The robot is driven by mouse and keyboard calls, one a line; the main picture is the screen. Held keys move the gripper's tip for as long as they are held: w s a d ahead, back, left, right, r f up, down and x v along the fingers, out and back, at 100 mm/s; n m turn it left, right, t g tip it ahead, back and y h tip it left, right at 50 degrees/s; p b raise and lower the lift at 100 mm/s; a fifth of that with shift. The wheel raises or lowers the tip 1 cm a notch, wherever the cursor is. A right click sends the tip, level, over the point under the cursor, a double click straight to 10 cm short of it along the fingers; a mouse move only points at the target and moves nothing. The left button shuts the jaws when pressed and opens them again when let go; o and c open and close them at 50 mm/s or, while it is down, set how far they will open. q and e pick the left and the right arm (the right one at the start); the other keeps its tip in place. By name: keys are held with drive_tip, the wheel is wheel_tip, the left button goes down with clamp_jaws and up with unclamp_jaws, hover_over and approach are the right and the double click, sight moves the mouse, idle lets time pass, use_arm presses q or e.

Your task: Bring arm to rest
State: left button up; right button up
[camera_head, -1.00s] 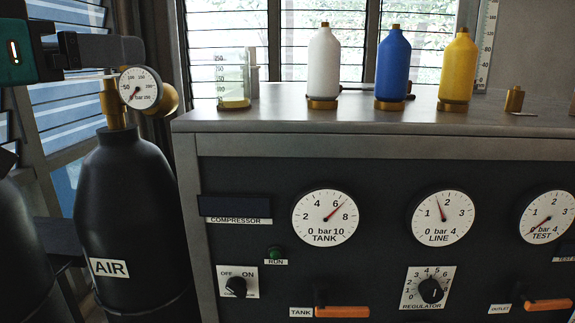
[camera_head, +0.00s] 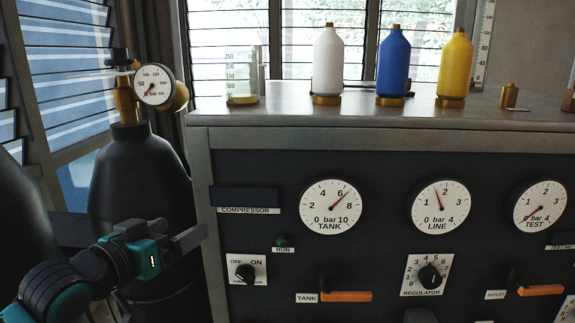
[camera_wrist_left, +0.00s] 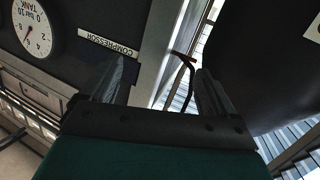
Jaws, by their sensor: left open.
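My left gripper (camera_head: 190,238), on its teal and dark arm, is low at the left in the head view. It is in front of the black air cylinder (camera_head: 135,178) and hides its lower part and label. In the left wrist view its two dark fingers (camera_wrist_left: 162,82) are spread apart with nothing between them. The fingers point toward the gap between the dark panel (camera_wrist_left: 110,25) and a black cylinder (camera_wrist_left: 265,60). My right gripper is not in view.
The compressor panel (camera_head: 300,265) has a tank gauge (camera_head: 329,206), switch (camera_head: 246,271), regulator knob (camera_head: 430,276) and orange-handled valves. White (camera_head: 327,65), blue (camera_head: 393,65) and yellow (camera_head: 455,65) bottles and a glass beaker (camera_head: 243,80) stand on the top. A gauge (camera_head: 154,85) tops the cylinder.

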use_arm(q)
drive_tip(key=s+f+n+g+y, duration=0.1)
drive_tip(key=s+f, duration=0.3)
drive_tip(key=f, duration=0.7)
drive_tip(key=s+f+g+y, duration=0.15)
drive_tip(key=s+f, duration=0.25)
drive_tip(key=f, duration=0.6)
drive_tip(key=s+d+f+g+y, duration=0.1)
drive_tip(key=s+f+y, duration=0.1)
drive_tip(key=s+f, duration=1)
drive_tip(key=shift+s+d+f+m+g, duration=0.3)
drive_tip(key=shift+s+g, duration=0.05)
drive_tip(key=shift+s, duration=0.5)
